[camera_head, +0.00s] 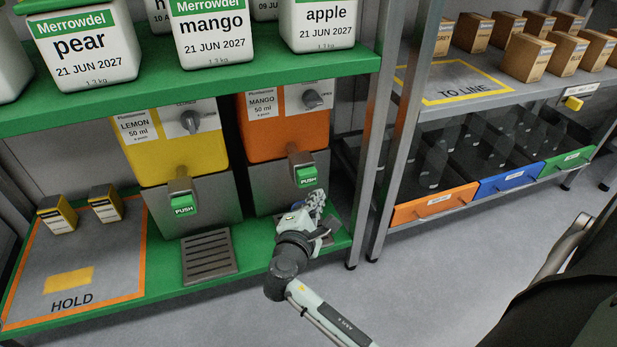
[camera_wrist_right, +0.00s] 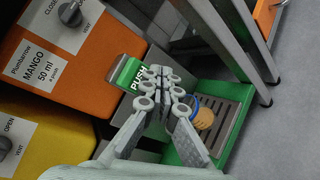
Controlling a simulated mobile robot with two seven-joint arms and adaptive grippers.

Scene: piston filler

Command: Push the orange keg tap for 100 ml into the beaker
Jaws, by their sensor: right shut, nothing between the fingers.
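The orange keg (camera_head: 288,130), labelled mango, 50 ml a push, stands at the right of the green shelf; it also shows in the wrist view (camera_wrist_right: 80,72). Its tap has a green PUSH paddle (camera_head: 306,176), seen in the wrist view (camera_wrist_right: 128,76) beside my fingertips. My right gripper (camera_head: 318,206) is shut and empty, just below and in front of the paddle; I cannot tell whether it touches. A round vessel with a blue rim and orange-brown contents, apparently the beaker (camera_wrist_right: 204,116), stands on the drip tray (camera_wrist_right: 226,122). In the head view my gripper mostly hides it. My left gripper is out of view.
A yellow lemon keg (camera_head: 180,150) with its own green paddle (camera_head: 184,205) stands to the left, above a drip tray (camera_head: 209,256). A HOLD mat (camera_head: 105,290) bears two small boxes. The upper shelf (camera_head: 200,88) overhangs the kegs, and a metal post (camera_head: 368,200) stands right.

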